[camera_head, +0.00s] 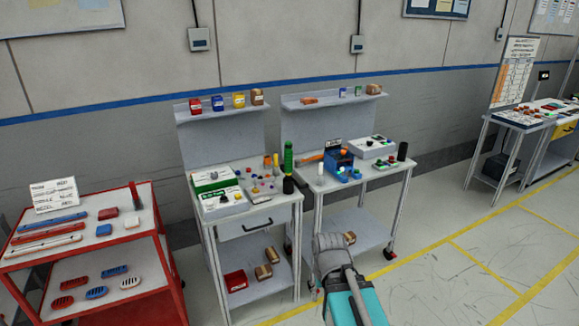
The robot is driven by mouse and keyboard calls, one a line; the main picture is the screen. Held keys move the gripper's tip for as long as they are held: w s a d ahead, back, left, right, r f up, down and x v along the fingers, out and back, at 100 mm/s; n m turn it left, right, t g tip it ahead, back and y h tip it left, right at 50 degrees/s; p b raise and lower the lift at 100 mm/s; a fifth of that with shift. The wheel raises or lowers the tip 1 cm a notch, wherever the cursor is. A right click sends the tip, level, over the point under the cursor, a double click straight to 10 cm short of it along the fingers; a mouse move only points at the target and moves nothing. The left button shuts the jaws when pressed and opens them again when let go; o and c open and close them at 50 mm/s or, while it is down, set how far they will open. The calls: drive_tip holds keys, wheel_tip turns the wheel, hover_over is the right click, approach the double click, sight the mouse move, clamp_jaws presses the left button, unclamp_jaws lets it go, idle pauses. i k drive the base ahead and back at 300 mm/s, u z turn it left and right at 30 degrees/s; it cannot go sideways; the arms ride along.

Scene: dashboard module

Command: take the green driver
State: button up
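A tall green tool (288,156) stands upright at the back right corner of the left grey workbench (237,220); it looks like the green driver. A short black cylinder (288,186) stands just in front of it. An orange-tipped tool (267,165) is close on its left. Part of my grey and teal arm is at the bottom centre, in front of the right workbench, apart from the green tool. No gripper fingers can be made out.
The right workbench (357,184) holds a blue rack (338,160), a white box (372,147) and a black cylinder (402,151). A red cart (95,250) stands at the left. Shelves hang above both benches. Open floor lies at the right.

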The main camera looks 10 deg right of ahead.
sight(288, 152)
drive_tip(key=z, duration=0.05)
drive_tip(key=i, duration=1)
drive_tip(key=u, duration=0.05)
